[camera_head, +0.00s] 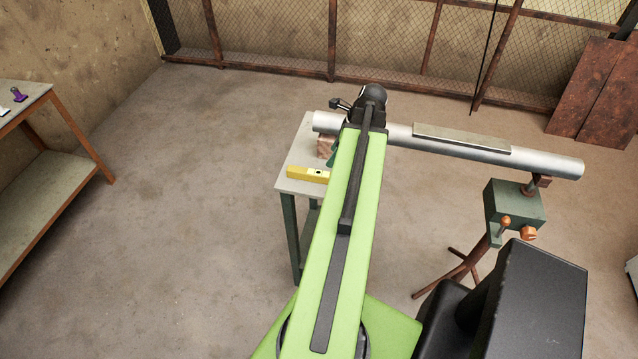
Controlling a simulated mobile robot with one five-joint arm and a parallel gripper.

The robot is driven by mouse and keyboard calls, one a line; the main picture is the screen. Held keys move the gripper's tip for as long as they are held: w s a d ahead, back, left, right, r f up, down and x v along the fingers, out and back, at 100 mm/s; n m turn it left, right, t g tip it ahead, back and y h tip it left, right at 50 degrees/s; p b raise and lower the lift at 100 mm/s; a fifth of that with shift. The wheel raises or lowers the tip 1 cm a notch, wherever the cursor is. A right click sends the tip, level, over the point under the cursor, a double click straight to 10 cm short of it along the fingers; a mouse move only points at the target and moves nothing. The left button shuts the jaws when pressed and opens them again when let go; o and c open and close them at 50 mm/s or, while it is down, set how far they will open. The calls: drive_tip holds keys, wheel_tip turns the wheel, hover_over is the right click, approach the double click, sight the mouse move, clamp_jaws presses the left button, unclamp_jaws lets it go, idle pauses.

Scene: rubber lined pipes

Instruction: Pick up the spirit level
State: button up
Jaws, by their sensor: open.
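The yellow spirit level (306,174) lies on the small grey-topped table (296,187), near its front edge. Its right end meets the edge of my green arm in the picture, so part of it may be hidden. My gripper (341,104) shows small and dark at the far end of my arm, beyond the level and apart from it. It is open, and I see nothing between its fingers. My arm covers the right part of the table.
A long silver pipe (548,163) runs across behind my arm, from the table to a green stand (515,207) at right. A reddish block (325,146) sits under its left end. A workbench (30,97) stands far left. Floor between bench and table is clear.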

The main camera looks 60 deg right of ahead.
sight(318, 173)
drive_tip(key=b+x, duration=0.4)
drive_tip(key=x, duration=0.2)
drive_tip(key=shift+f, duration=0.3)
drive_tip(key=shift+w+f+b, duration=0.1)
drive_tip(key=shift+w+b, duration=0.05)
drive_tip(key=shift+b, duration=0.2)
drive_tip(key=shift+a, duration=0.1)
drive_tip(key=b+x, duration=0.4)
drive_tip(key=x, duration=0.1)
drive_tip(key=shift+w+a+b, duration=0.2)
drive_tip(key=shift+a+b, duration=0.05)
drive_tip(key=shift+b, duration=0.05)
drive_tip(key=shift+r, duration=0.2)
drive_tip(key=shift+c, duration=0.4)
clamp_jaws()
